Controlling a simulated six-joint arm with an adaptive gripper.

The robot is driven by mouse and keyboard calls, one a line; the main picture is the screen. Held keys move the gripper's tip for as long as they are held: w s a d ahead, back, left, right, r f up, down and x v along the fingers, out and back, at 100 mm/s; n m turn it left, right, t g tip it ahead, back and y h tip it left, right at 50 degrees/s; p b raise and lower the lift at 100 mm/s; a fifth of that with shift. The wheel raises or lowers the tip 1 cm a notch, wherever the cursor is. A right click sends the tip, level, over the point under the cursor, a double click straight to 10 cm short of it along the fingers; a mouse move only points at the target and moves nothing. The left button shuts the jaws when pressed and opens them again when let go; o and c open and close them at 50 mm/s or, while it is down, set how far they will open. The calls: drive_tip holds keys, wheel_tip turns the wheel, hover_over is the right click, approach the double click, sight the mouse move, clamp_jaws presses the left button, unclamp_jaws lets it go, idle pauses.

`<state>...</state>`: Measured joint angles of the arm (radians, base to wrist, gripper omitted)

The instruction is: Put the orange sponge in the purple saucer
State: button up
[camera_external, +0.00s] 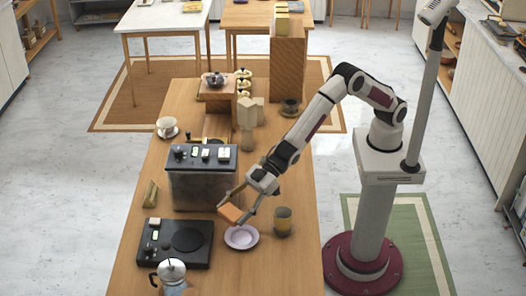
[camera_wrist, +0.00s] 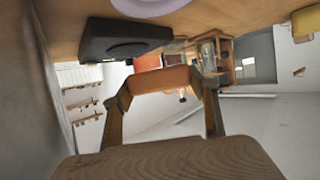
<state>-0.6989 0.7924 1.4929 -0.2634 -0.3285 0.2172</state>
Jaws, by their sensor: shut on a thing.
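The orange sponge (camera_external: 231,214) is held between the fingers of my gripper (camera_external: 238,208), just left of and above the purple saucer. In the wrist view the sponge (camera_wrist: 160,79) spans the gap between the two fingertips of my gripper (camera_wrist: 162,84). The purple saucer (camera_external: 241,238) lies flat on the wooden table in front of the coffee machine, and nothing lies in it. Part of the saucer (camera_wrist: 148,6) shows at the top edge of the wrist view.
The coffee machine (camera_external: 203,175) stands behind. A metal kettle (camera_external: 171,271) is at the front left. The table (camera_external: 270,270) is clear in front of the saucer.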

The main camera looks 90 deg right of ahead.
sight(235, 236)
drive_tip(key=shift+f, duration=1.95)
drive_tip(key=shift+f, duration=0.15)
drive_tip(key=shift+f, duration=1.75)
drive_tip(key=shift+f, duration=0.5)
drive_tip(key=o, duration=0.8)
drive_tip(key=shift+r, duration=0.15)
drive_tip(key=shift+r, duration=0.45)
drive_tip(key=shift+v, duration=3.75)
